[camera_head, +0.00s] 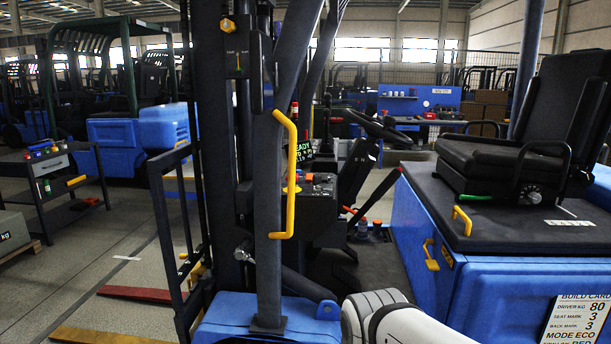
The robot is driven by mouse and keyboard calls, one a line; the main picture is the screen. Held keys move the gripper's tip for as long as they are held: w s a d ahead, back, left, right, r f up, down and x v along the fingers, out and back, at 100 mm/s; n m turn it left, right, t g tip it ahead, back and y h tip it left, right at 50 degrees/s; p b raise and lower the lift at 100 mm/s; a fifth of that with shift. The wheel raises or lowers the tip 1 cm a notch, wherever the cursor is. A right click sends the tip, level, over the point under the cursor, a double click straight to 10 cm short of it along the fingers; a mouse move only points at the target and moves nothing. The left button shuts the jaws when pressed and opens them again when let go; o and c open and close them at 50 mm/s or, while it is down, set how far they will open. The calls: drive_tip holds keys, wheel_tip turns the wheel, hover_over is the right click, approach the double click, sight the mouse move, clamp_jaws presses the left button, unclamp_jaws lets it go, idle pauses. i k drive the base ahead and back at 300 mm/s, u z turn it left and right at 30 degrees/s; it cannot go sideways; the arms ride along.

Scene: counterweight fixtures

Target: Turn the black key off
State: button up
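I cannot make out the black key in this view. A dark dashboard panel (312,205) with small coloured controls sits behind the blue-grey post of the forklift, partly hidden by the post and its yellow grab handle (291,175). A small display (303,150) above the panel shows green text starting with "READY", partly cut off. A white part of my arm reaches in at the bottom centre. My gripper is not in view.
The forklift's black seat (492,150) stands on a dark cover over the blue body (500,290) at right. A build card (575,320) hangs there, reading "MODE ECO".

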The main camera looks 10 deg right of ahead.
sight(317, 179)
drive_tip(key=z, duration=0.15)
drive_tip(key=i, duration=1)
drive_tip(key=z, duration=0.05)
